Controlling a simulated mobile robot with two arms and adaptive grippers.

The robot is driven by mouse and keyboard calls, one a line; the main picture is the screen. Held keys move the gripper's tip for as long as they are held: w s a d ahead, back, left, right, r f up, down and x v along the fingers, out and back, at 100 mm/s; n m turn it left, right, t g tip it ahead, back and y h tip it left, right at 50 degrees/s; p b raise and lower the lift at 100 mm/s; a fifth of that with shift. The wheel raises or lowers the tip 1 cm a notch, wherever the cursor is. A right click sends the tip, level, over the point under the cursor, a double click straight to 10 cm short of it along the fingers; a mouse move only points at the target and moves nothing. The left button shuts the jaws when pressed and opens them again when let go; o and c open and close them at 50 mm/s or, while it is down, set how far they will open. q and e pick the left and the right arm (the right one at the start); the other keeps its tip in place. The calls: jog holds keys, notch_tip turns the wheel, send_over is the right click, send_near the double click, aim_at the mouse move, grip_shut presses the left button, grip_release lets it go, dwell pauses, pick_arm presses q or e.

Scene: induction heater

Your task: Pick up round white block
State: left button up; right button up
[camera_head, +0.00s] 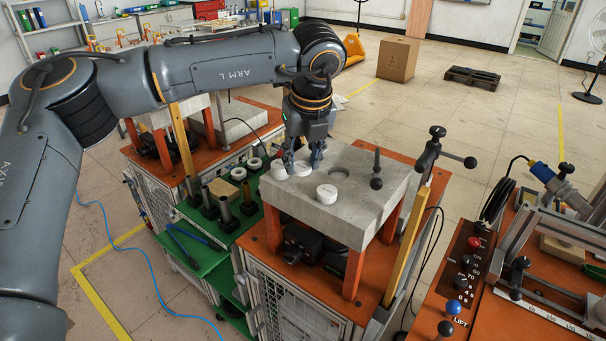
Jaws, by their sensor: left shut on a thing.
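My left gripper (302,160) points down over the left part of the grey stone slab (352,198). Its fingers are shut on a round white block (303,170), which they partly hide. I cannot tell whether this block still touches the slab. Another round white piece (278,171) shows just left of the fingers, at the slab's edge. A third round white block (326,193) stands on the slab, in front and to the right of the gripper, apart from it. My right gripper is not in view.
A dark upright handle (376,170) stands on the slab, right of a round hole (340,171). A tall clamp post (428,160) rises at the slab's right. A green shelf (236,222) with dark cylinders and white rings lies left. A control panel (468,268) stands lower right.

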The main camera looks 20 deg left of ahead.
pick_arm(q)
jog(key=s+d+r+b, duration=0.3)
jog(key=s+r+b, duration=0.2)
jog(key=s+r, duration=0.5)
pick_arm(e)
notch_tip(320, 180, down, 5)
pick_arm(q)
jog(key=s+a+p+v, duration=0.1)
jog(key=p+v, duration=0.4)
jog(key=v, duration=0.1)
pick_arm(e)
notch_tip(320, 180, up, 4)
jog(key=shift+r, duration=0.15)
pick_arm(q)
jog(key=shift+a+f, duration=0.1)
